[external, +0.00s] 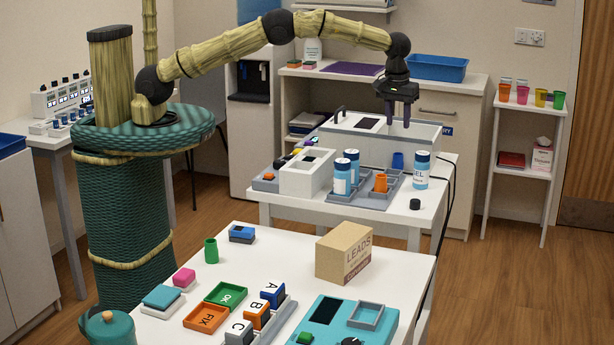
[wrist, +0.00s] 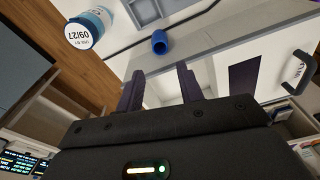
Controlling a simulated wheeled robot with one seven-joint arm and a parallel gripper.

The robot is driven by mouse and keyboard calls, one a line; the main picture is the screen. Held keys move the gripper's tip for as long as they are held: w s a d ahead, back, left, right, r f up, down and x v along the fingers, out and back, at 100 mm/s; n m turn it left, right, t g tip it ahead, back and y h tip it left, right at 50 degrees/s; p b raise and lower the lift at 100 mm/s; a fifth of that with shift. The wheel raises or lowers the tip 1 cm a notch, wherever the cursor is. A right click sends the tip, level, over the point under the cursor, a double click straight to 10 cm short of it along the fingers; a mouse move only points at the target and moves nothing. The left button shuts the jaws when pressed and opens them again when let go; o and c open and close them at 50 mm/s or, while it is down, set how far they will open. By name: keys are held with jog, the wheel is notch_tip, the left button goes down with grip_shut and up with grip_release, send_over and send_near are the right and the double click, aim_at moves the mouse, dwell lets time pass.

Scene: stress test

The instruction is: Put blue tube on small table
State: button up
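The blue tube (external: 398,160) stands on the middle white table (external: 408,206), at the right of a grey rack and in front of a white box. In the wrist view the tube (wrist: 160,44) lies just beyond my fingertips, roughly in line with the gap between them. My gripper (external: 398,122) points down above the tube and is apart from it. In the wrist view its two dark fingers (wrist: 160,70) are spread with nothing between them. A small white table (external: 527,133) with a lower shelf stands at the right wall.
A blue-capped bottle (external: 421,171) stands close right of the tube; two more bottles and an orange tube (external: 381,183) are to its left. The white box (external: 378,143) is behind it. Several coloured cups (external: 540,97) line the small table's top. Open floor lies between the tables.

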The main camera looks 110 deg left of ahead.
dwell(0.3)
jog(key=s+d+r+m+t+h, duration=0.1)
jog(key=s+d+r+m, duration=0.25)
jog(key=s+d, duration=0.4)
jog(key=s+d+r+m+t, duration=0.1)
jog(key=s+d+r+m, duration=0.1)
jog(key=s+d+m, duration=0.65)
jog(key=s+d, duration=0.3)
jog(key=s, duration=0.5)
jog(key=s+d+f+m, duration=0.1)
jog(key=s+d+m, duration=0.2)
jog(key=s, duration=0.7)
jog(key=shift+s+d+m, duration=0.3)
jog(key=shift+d, duration=0.7)
